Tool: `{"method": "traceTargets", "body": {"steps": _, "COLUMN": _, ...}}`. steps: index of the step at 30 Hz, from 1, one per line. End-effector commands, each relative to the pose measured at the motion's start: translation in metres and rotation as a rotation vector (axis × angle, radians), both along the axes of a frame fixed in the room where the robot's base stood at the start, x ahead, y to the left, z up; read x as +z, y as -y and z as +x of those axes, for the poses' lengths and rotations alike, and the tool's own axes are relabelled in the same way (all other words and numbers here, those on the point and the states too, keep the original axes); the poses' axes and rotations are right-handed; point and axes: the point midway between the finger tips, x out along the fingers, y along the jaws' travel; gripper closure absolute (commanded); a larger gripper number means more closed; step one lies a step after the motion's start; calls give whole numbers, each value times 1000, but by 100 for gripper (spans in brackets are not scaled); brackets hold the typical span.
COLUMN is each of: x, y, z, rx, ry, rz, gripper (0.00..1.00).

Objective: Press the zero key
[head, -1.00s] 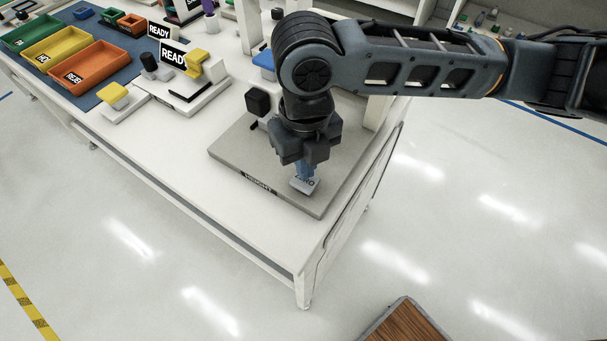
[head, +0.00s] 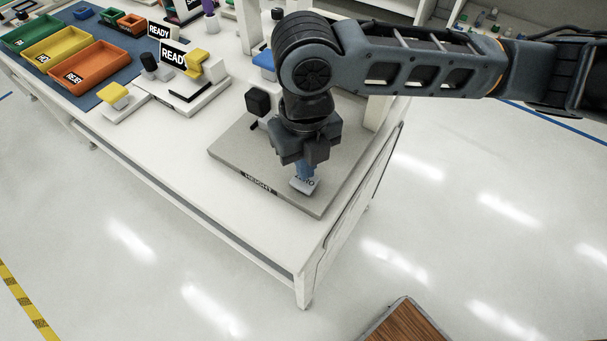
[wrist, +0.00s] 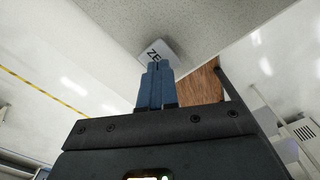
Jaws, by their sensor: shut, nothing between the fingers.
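The zero key (head: 304,185) is a small pale block with dark lettering near the front corner of the grey plate marked HEIGHT (head: 235,160). In the wrist view the key (wrist: 169,50) shows the letters "ZE", with the rest of it hidden behind the fingers. My gripper (head: 303,176) points down over the key with its blue fingers shut and empty. In the wrist view the shut fingertips (wrist: 159,66) overlap the key's near edge. I cannot tell whether they touch it.
A black knob (head: 258,101) stands on the plate's left side. Yellow-topped fixtures (head: 115,96), READY signs (head: 172,54) and colored bins (head: 84,66) sit farther left. The white table's front strip (head: 215,185) is clear. A brown wooden surface (head: 405,322) lies below.

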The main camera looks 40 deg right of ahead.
Motion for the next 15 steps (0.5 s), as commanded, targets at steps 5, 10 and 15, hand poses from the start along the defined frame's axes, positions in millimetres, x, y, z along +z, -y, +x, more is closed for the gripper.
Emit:
{"method": "traceTargets", "body": {"steps": 5, "x": 0, "y": 0, "z": 0, "rx": 0, "ry": 0, "rz": 0, "gripper": 100}}
{"method": "traceTargets", "body": {"steps": 10, "x": -3, "y": 0, "z": 0, "rx": -1, "ry": 0, "rz": 0, "gripper": 100}}
{"method": "traceTargets", "body": {"steps": 15, "x": -7, "y": 0, "z": 0, "rx": -1, "ry": -1, "rz": 0, "gripper": 100}}
